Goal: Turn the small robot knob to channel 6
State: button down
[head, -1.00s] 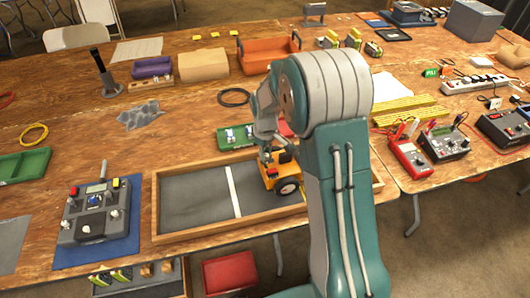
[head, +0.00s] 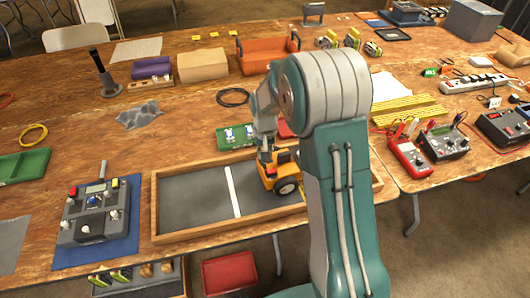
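The small robot (head: 281,174) is a yellow-orange wheeled vehicle with dark wheels. It stands in the right half of the wooden-framed pit (head: 160,222), right of the white line. My gripper (head: 265,155) is at the top left of the small robot, pointing down. Whether it touches the robot or is apart from it, I cannot tell. The knob is not distinguishable; my gripper and arm cover part of the robot. The fingers are too small and partly hidden to show whether they are open.
A grey radio controller (head: 95,215) lies on a blue mat left of the pit. A green tray (head: 232,140) is behind the pit. A red multimeter (head: 410,157), yellow rulers (head: 408,110) and a power strip (head: 475,82) are at the right. The wood left of the pit is partly clear.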

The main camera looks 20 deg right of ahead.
jog(key=shift+m, duration=0.5)
jog(key=c, duration=0.6)
grip_release()
jog(key=shift+a+r, duration=0.1)
jog(key=shift+r, duration=5.8)
